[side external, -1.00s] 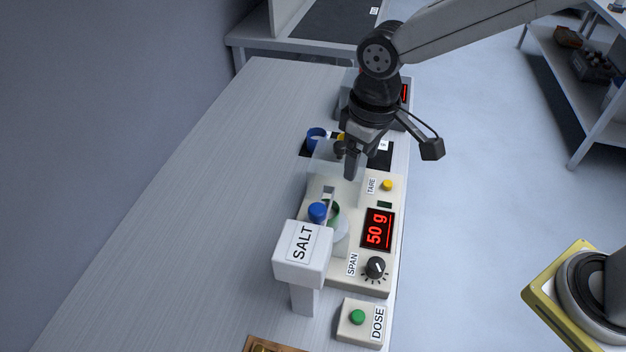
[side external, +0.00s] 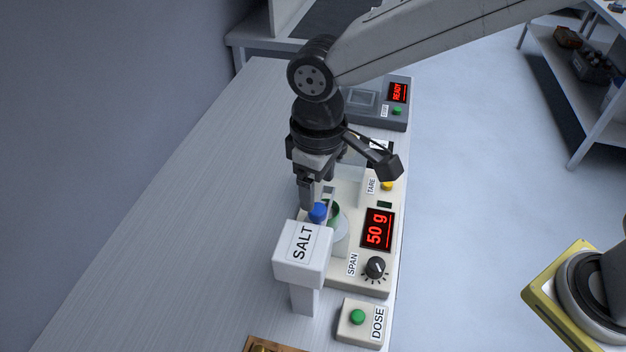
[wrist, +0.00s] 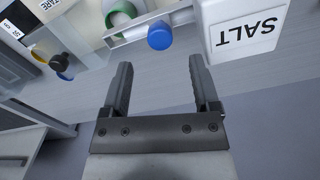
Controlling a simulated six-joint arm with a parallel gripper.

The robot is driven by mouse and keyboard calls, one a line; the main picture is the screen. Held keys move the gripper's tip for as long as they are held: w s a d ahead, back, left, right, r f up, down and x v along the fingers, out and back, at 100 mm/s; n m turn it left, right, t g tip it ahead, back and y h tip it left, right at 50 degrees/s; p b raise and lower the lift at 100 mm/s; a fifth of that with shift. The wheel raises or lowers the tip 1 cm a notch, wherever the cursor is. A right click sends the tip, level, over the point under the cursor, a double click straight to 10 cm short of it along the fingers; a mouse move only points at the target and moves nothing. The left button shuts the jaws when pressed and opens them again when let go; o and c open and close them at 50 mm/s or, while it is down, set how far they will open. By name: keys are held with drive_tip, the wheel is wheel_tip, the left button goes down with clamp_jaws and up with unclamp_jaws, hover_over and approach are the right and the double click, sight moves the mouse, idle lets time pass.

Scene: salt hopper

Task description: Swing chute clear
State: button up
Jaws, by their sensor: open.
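The white salt hopper (side external: 301,255), labelled SALT, stands at the near side of the scale; it also shows in the wrist view (wrist: 245,22). A pale chute (wrist: 128,35) with a blue knob (wrist: 160,35) lies beside it, by a green-rimmed cup (wrist: 121,14). The blue knob (side external: 318,211) shows just behind the hopper in the side view. My gripper (side external: 307,206) is open and empty, pointing down close to the knob. In the wrist view, the knob lies ahead of the gap between my fingers (wrist: 162,68), and nothing is between them.
The scale (side external: 353,274) reads 50 g and has a SPAN dial (side external: 375,267) and a yellow TARE button (side external: 387,185). A DOSE box (side external: 361,322) sits at the front. A grey READY unit (side external: 383,112) is behind. The bench left of the hopper is clear.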

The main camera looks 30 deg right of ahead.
sight(318, 208)
drive_tip(key=shift+f, duration=2.55)
clamp_jaws()
drive_tip(key=shift+r, duration=0.1)
